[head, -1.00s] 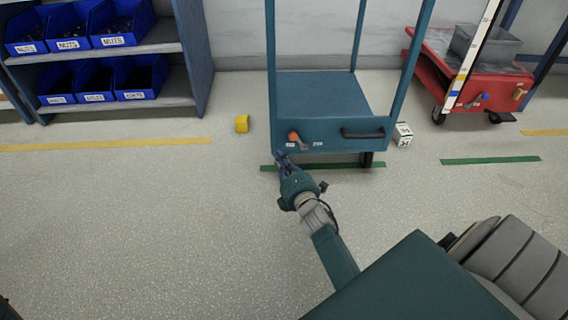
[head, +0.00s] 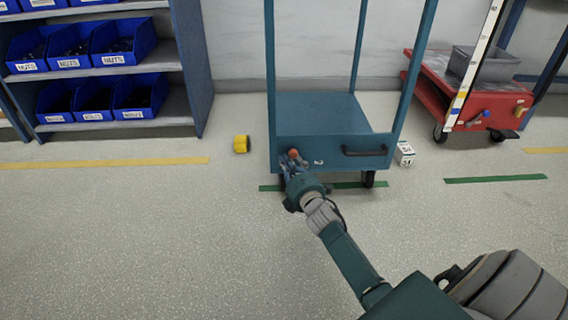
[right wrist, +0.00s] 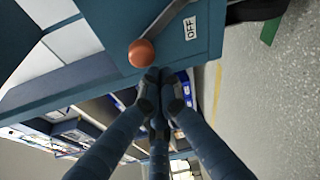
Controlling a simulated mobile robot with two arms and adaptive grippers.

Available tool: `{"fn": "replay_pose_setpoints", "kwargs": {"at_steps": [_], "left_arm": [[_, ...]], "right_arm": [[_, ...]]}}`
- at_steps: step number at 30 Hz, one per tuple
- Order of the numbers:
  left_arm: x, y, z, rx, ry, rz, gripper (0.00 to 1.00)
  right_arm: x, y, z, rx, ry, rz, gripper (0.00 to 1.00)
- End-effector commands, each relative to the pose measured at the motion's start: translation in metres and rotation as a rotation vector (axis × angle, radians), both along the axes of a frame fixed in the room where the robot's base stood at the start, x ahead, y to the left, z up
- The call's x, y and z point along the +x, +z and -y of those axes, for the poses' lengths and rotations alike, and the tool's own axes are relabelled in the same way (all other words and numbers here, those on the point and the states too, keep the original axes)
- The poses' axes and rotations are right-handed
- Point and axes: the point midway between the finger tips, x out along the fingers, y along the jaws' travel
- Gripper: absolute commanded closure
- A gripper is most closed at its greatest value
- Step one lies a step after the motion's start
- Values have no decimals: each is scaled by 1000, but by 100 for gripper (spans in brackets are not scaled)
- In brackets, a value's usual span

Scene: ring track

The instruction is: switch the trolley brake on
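The teal trolley (head: 325,143) stands ahead, its front panel facing me. A brake lever with an orange ball knob (head: 293,153) sits at the left of that panel. In the right wrist view the knob (right wrist: 141,52) is large, and its lever runs up to the right beside an OFF label (right wrist: 190,28). My right gripper (head: 288,165) is just below the knob and covers part of the lever. In the right wrist view its fingers (right wrist: 158,76) come together at the tips, with nothing seen between them. The knob is just beyond the tips; contact cannot be told. My left gripper is not in view.
A shelf with blue bins (head: 120,58) stands at the left. A yellow object (head: 241,144) and a white labelled box (head: 404,153) lie beside the trolley. A red cart (head: 480,95) stands at the right. The floor in front is clear.

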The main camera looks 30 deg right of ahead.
Motion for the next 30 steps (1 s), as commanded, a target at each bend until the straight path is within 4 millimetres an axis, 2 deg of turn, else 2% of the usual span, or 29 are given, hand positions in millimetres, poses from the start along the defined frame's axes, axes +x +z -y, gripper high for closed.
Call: {"fn": "replay_pose_setpoints", "kwargs": {"at_steps": [22,30], "left_arm": [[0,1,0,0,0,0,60],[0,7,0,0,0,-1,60]], "right_arm": [[-5,8,8,226,-1,137,100],[-12,19,20,254,-2,155,100]]}}
